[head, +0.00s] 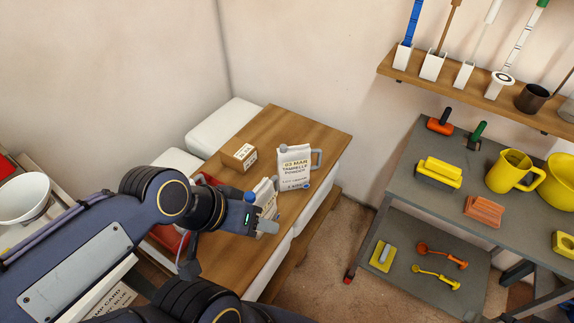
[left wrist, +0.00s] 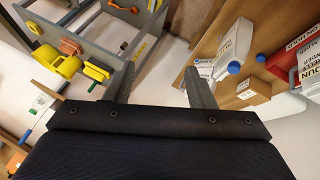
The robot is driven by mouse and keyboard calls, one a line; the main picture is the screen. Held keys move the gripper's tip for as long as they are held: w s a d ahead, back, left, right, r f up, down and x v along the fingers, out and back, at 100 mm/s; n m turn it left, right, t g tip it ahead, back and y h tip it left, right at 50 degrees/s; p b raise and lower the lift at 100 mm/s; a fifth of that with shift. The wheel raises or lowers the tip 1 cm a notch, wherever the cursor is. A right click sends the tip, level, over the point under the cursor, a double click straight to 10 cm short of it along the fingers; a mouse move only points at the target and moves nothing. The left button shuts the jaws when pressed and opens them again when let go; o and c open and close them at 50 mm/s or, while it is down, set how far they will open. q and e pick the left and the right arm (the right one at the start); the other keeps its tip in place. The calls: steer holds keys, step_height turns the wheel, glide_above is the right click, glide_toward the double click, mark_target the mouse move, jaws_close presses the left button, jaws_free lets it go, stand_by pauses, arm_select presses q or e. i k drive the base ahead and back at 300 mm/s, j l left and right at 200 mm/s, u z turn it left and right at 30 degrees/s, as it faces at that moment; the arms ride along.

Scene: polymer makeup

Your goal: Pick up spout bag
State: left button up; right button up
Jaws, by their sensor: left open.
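A second pale printed pack (head: 264,193) stands nearer, partly hidden by my left gripper (head: 266,226). In the left wrist view, a white bag with a blue cap (left wrist: 236,43) lies beyond the right finger. My left gripper (left wrist: 163,84) is open, with nothing between its fingers. In the head view it hangs over the counter's near part, apart from the far bag. My right gripper is not in view.
A small brown box (head: 238,155) sits left of the far bag on the counter (head: 330,135). A grey handle shows behind the bag's right side. A grey trolley (head: 400,160) with yellow jugs and tools stands right, below a wall shelf (head: 450,92).

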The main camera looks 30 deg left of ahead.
mark_target(293, 163)
steer(key=u, duration=4.2)
steer(key=z, duration=3.25)
steer(key=l+u, duration=0.25)
steer(key=u, duration=0.2)
steer(key=l+u, duration=0.25)
steer(key=u, duration=0.15)
steer(key=l+u, duration=0.2)
steer(key=u, duration=0.25)
steer(key=k+l+u, duration=0.15)
steer(key=u, duration=0.3)
steer(key=i+l, duration=0.1)
steer(key=l, duration=0.3)
steer(key=i+l, duration=0.1)
steer(key=l, duration=0.3)
